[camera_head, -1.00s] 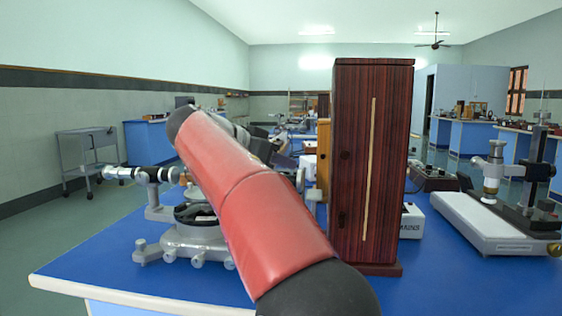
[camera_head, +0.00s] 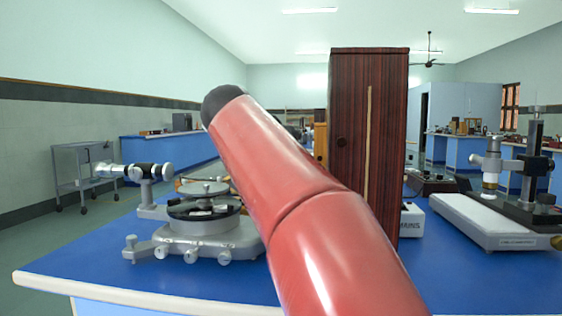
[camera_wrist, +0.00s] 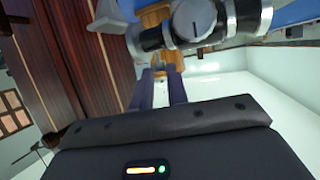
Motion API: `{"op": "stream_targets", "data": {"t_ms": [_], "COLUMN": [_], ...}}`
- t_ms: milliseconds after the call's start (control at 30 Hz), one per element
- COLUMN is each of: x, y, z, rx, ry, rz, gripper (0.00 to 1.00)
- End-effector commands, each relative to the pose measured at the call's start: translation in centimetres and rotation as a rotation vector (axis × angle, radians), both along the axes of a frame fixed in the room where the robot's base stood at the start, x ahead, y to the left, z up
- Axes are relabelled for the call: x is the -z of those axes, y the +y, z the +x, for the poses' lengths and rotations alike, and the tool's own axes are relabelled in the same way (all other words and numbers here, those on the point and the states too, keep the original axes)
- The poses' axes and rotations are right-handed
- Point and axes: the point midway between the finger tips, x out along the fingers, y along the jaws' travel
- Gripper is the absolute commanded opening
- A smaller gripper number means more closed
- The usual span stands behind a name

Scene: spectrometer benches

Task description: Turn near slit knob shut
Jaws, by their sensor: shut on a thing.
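The spectrometer (camera_head: 205,232) stands on the blue bench, with a round table on a grey three-footed base. A silver and black tube (camera_head: 125,171) points left from it. In the wrist view, a silver and black barrel (camera_wrist: 195,27) of the instrument is close, just beyond and to the right of my fingertips. My gripper (camera_wrist: 160,74) has its two dark fingers drawn close together, shut on the near slit knob beside that barrel. The knob is small and mostly hidden between the fingertips. In the head view my red arm hides my gripper and the instrument's right side.
A tall dark wooden case (camera_head: 350,130) stands right of the spectrometer; it runs close along the left of the wrist view (camera_wrist: 85,50). A white-based instrument (camera_head: 490,218) is at the right. A grey trolley (camera_head: 80,170) stands on the floor at left. The bench's front left is clear.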

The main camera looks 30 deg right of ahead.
Motion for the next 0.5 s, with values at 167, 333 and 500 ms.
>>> {"op": "stream_targets", "data": {"t_ms": [167,333,500], "x": [0.06,0.03,0.03], "y": [-0.09,-0.10,-0.09], "z": [-0.08,-0.07,-0.07], "rx": [-0.030,-0.036,-0.035], "ry": [0.000,0.002,0.003], "rz": [0.001,0.000,0.000], "gripper": [0.00,0.00,0.00]}}
